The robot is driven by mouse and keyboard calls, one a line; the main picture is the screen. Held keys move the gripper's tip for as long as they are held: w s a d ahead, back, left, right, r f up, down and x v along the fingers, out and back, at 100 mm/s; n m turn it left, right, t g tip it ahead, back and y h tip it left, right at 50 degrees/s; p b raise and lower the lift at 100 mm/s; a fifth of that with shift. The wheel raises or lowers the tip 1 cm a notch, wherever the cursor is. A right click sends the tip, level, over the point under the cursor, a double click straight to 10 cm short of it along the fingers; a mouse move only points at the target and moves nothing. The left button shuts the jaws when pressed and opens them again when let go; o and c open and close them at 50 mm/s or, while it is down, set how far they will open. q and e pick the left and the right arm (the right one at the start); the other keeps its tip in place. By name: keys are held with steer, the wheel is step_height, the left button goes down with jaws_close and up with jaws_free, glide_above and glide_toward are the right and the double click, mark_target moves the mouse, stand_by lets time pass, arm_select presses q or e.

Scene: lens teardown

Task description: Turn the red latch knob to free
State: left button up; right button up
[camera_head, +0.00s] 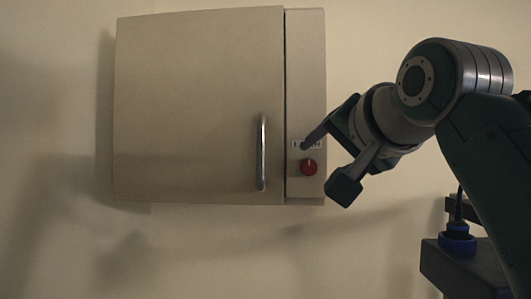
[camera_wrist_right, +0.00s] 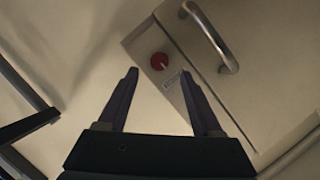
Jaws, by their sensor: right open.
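The red latch knob (camera_head: 308,167) sits on the narrow right-hand panel of a beige wall cabinet (camera_head: 200,110), below a small label (camera_head: 306,145). A light mark on the knob points up in the head view. The knob also shows in the right wrist view (camera_wrist_right: 159,61), beyond the fingertips. My right gripper (camera_head: 324,162) is open and empty, with its fingers apart in front of the panel; in the head view the knob shows between and just left of them. In the right wrist view the two fingers (camera_wrist_right: 162,78) stand wide apart. I cannot see contact with the knob. My left gripper is not in view.
The cabinet door is shut and has a vertical metal handle (camera_head: 262,152) just left of the knob panel. The wall below and left of the cabinet is bare.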

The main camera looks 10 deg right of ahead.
mark_target(310, 167)
steer(key=p+x, duration=0.2)
steer(key=x, duration=0.2)
steer(key=shift+w, duration=0.3)
steer(key=shift+w+f+p, duration=0.25)
steer(key=shift+w+p, duration=0.05)
steer(key=shift+w, duration=0.2)
steer(key=shift+c, duration=0.2)
steer(key=c, duration=0.8)
jaws_close()
